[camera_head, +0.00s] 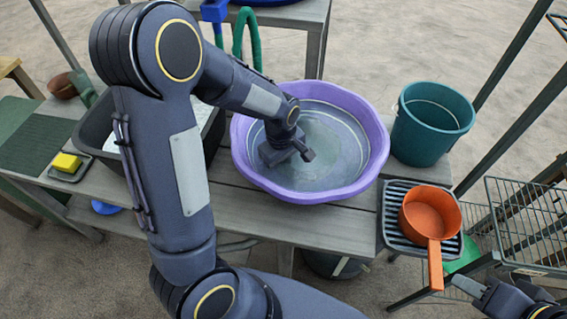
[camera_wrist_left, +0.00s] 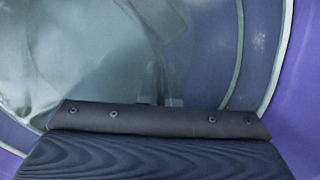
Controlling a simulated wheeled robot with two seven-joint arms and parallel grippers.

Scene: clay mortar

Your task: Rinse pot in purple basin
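The purple basin (camera_head: 378,150) stands on the grey wooden bench and holds cloudy water. An orange pot (camera_head: 428,215) with a long handle sits on a dark ribbed rack (camera_head: 393,237) to the right. Its handle points toward the front edge. My left gripper (camera_head: 290,152) reaches down into the basin; its fingertips are hard to make out, and no pot shows in it. The left wrist view shows water and the purple basin wall (camera_wrist_left: 300,75). My right gripper (camera_head: 492,287) is at the lower right, just right of the pot handle's end, apparently open and empty.
A teal bucket (camera_head: 432,122) stands right of the basin. A wire rack (camera_head: 525,225) is at far right. A yellow sponge (camera_head: 66,163) lies in a small tray at left. A dark tub (camera_head: 92,128) sits behind my left arm.

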